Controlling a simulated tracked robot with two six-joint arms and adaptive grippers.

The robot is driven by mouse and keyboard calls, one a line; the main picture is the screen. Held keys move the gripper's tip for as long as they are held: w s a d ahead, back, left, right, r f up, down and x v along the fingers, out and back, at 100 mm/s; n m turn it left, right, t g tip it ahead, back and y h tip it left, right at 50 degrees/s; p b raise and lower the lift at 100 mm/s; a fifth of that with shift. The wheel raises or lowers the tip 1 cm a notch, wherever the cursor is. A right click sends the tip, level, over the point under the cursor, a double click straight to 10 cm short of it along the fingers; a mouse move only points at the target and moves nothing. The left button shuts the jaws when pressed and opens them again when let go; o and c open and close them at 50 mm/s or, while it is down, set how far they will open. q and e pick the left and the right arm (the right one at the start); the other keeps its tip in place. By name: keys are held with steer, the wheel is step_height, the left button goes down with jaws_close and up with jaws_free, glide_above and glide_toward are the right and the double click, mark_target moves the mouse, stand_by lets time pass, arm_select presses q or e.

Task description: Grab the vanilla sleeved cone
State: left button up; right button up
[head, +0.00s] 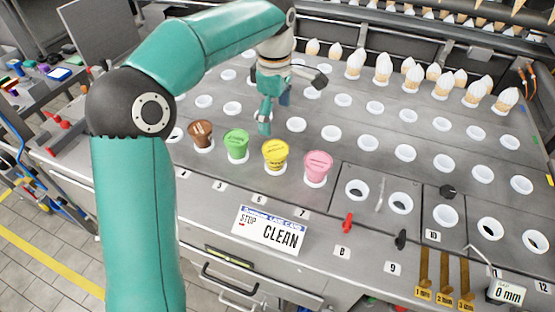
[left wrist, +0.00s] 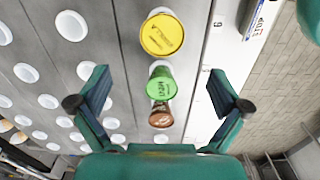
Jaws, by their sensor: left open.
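A row of sleeved cones with coloured lids stands in the counter's front holes: brown (head: 201,134), green (head: 236,145), yellow (head: 275,155) and pink (head: 317,166). The yellow one looks like the vanilla cone, but its lettering is too small to read. In the left wrist view the yellow lid (left wrist: 161,35) is at top centre, with the green lid (left wrist: 161,84) and brown lid (left wrist: 161,113) below it. My left gripper (head: 290,100) is open and empty above the counter, behind the row. In the left wrist view its fingers (left wrist: 158,88) spread either side of the green cone, apart from it. My right gripper is out of view.
White-topped cones (head: 383,68) line the back of the counter. Many empty white-ringed holes (head: 405,152) fill the middle. A CLEAN sign (head: 270,231) stands at the front edge, with red (head: 347,222) and black levers to its right.

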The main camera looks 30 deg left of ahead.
arm_select(q)
glide_above(276, 148)
step_height(276, 148, down, 5)
steer(key=shift+w+a+f, duration=0.1)
steer(key=shift+a+f, duration=0.05)
steer(key=f, duration=0.2)
steer(key=f+p, duration=0.1)
steer(key=f, duration=0.2)
steer(key=shift+s+f, duration=0.2)
steer(key=shift+f, duration=0.45)
steer(key=shift+c, duration=0.3)
steer(key=c, duration=1.2)
steer(key=shift+w+r, duration=0.1)
steer(key=shift+r, duration=0.1)
